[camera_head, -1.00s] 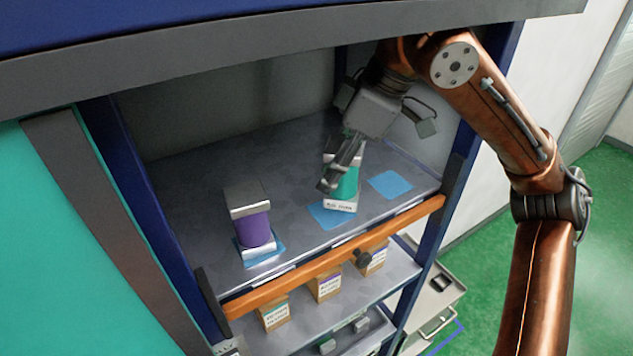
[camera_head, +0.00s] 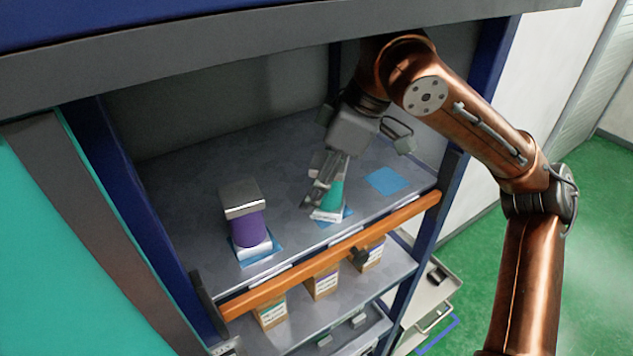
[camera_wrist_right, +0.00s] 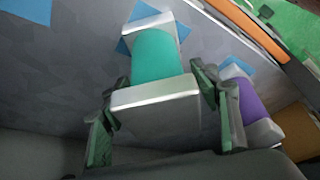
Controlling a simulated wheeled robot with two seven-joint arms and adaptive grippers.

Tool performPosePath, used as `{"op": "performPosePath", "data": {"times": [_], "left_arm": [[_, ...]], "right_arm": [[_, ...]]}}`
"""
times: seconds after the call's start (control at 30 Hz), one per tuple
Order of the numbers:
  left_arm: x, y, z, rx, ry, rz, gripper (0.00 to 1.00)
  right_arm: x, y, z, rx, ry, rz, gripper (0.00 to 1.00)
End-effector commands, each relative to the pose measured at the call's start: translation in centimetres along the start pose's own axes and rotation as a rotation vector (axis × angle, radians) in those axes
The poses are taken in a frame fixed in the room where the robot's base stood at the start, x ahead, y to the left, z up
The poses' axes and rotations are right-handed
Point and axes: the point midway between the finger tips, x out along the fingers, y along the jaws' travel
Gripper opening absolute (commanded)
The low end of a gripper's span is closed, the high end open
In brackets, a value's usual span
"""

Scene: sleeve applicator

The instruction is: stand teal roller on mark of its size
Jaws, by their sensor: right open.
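The teal roller (camera_head: 336,192), with pale square ends, stands on the middle blue mark (camera_head: 347,214) on the shelf. Blue shows on both sides of its base in the right wrist view, so its base covers part of the mark. My right gripper (camera_head: 320,188) is around the teal roller (camera_wrist_right: 158,57), one finger on each side, with the jaws open. The gripper hides part of the roller in the head view. A larger purple roller (camera_head: 248,230) stands on the left blue mark (camera_head: 273,252). The right blue mark (camera_head: 386,181) is bare. My left gripper is not in view.
An orange bar (camera_head: 330,256) runs along the front edge of the shelf (camera_head: 200,170). Blue posts stand at both sides, and a grey beam (camera_head: 250,47) crosses above. Labelled boxes (camera_head: 322,283) sit on the shelf below.

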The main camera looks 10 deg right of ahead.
Motion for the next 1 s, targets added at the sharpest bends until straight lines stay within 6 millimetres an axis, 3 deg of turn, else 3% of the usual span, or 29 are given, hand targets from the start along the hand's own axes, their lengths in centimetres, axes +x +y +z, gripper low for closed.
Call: {"op": "performPosePath", "data": {"times": [0.27, 0.5, 0.8, 1.0], "left_arm": [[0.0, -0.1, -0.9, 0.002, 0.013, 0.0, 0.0], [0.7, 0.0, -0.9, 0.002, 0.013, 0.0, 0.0], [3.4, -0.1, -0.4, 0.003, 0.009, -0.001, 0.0], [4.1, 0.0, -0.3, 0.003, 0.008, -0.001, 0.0]], "right_arm": [[-0.2, 0.0, -0.1, -0.001, 0.001, 0.001, 0.57], [-3.4, 0.0, -0.1, -0.001, 0.005, 0.002, 0.57], [-5.7, -0.1, 6.8, 0.004, 0.002, 0.001, 0.57], [-7.1, -0.1, 9.8, 0.003, 0.001, 0.001, 0.57]]}}
